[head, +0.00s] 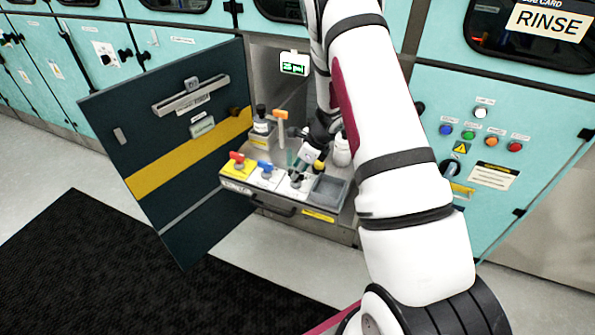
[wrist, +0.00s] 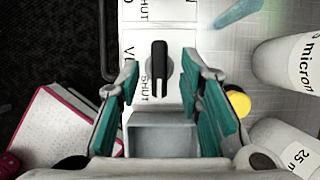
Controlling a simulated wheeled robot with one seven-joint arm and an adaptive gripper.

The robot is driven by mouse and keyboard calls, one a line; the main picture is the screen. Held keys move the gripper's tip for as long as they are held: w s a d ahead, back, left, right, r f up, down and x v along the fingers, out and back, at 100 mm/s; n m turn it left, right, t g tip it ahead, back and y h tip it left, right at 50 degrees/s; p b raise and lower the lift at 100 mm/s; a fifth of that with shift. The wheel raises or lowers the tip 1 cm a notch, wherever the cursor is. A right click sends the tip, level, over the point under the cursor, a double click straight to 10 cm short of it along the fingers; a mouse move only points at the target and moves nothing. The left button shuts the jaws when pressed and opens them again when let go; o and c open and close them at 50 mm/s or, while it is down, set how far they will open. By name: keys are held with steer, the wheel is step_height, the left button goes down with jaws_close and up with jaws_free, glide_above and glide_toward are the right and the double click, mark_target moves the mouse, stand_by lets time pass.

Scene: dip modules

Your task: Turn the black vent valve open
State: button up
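The black vent valve (wrist: 158,70) is a bar-shaped handle on a white block in the wrist view. Its bar points up and down in that picture, beside a "SHUT" label. My gripper (wrist: 161,80) is open, with teal-padded fingers on the left and right of the handle, and a gap shows on each side. In the head view my gripper (head: 306,160) is over the right part of the pulled-out drawer (head: 275,205) and hides most of the black valve there. The height between fingertips and handle is hard to tell.
A red-handled valve (head: 237,158) and a blue-handled valve (head: 266,168) stand left of it. An empty grey compartment (head: 328,188) is to the right. Bottles (head: 341,150) stand behind. The dark cabinet door (head: 165,140) hangs open at left; a control panel (head: 480,150) is at right.

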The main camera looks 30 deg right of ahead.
steer(key=shift+w+a+f, duration=0.15)
steer(key=shift+f, duration=0.4)
jaws_close()
